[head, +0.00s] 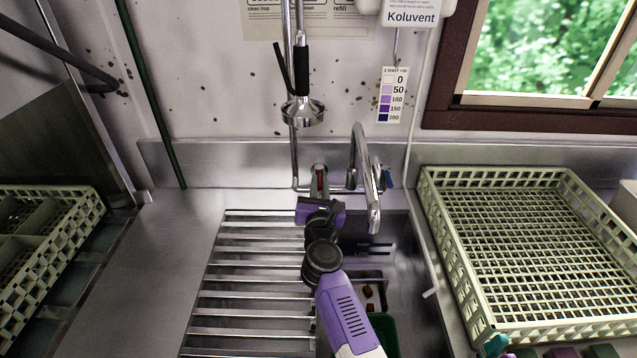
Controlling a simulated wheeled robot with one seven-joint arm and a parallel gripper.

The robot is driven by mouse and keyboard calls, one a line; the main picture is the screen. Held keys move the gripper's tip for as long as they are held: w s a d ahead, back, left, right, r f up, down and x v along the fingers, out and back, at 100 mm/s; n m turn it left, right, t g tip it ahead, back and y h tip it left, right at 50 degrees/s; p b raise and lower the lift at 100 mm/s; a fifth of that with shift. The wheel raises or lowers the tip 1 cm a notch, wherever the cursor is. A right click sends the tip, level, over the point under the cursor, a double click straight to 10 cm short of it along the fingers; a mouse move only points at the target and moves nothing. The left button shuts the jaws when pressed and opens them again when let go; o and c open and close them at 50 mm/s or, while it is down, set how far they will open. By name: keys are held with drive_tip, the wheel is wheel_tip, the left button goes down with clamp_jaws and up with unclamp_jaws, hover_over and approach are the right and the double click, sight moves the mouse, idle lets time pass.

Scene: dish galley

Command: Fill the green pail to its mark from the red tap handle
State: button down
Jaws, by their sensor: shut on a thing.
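The red tap handle (320,180) stands at the back of the sink, left of the curved chrome spout (359,150). My purple gripper (320,197) is at the handle and shut on it; the fingertips are partly hidden by the gripper body. The green pail (386,336) is low in the sink basin at the bottom of the view, mostly hidden behind my arm. Its mark and its water level cannot be seen. No water shows clearly at the spout's end.
A blue tap handle (387,178) is right of the spout. A spray head (303,112) hangs above the taps. A slatted drainboard (245,285) lies left of the basin. A pale green rack (455,255) stands at right, another rack (75,228) at left.

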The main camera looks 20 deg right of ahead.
drive_tip(key=shift+f, duration=0.1)
drive_tip(key=c, duration=1.4)
unclamp_jaws()
drive_tip(key=shift+c, duration=0.2)
drive_tip(key=v, duration=0.7)
drive_tip(key=shift+s+p, duration=0.4)
drive_tip(key=shift+p, duration=0.05)
drive_tip(key=shift+a, duration=0.1)
